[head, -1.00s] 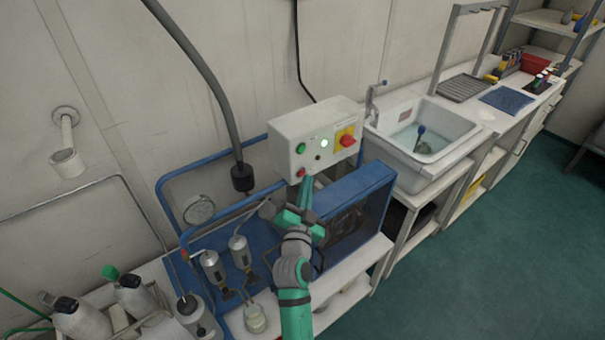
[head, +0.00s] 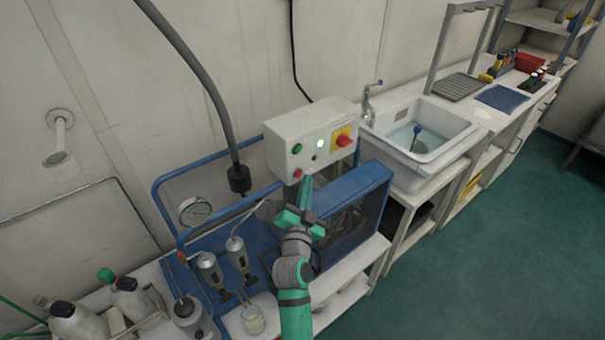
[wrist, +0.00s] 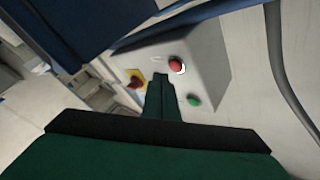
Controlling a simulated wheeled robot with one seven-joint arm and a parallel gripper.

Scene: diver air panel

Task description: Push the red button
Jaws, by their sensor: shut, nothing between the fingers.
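A white control box (head: 312,138) stands above the blue-framed panel. Its small round red button (head: 297,173) is low on the front face, below a green button (head: 298,149). In the wrist view the red button (wrist: 177,66) shows at the upper right of the fingertips, with the green button (wrist: 194,100) nearer. A larger red knob on a yellow plate (head: 343,139) is at the face's right. My gripper (head: 305,182) is shut and empty, its tips just below and right of the red button. In the wrist view the gripper (wrist: 161,80) points at the box beside the button; I cannot tell whether they touch.
A blue-framed machine with a mesh side (head: 350,215) is close to the right of my gripper. A gauge (head: 194,210) and metal cylinders stand at left. A thick grey hose (head: 205,85) hangs behind. A sink (head: 420,130) is to the right, with open green floor in front.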

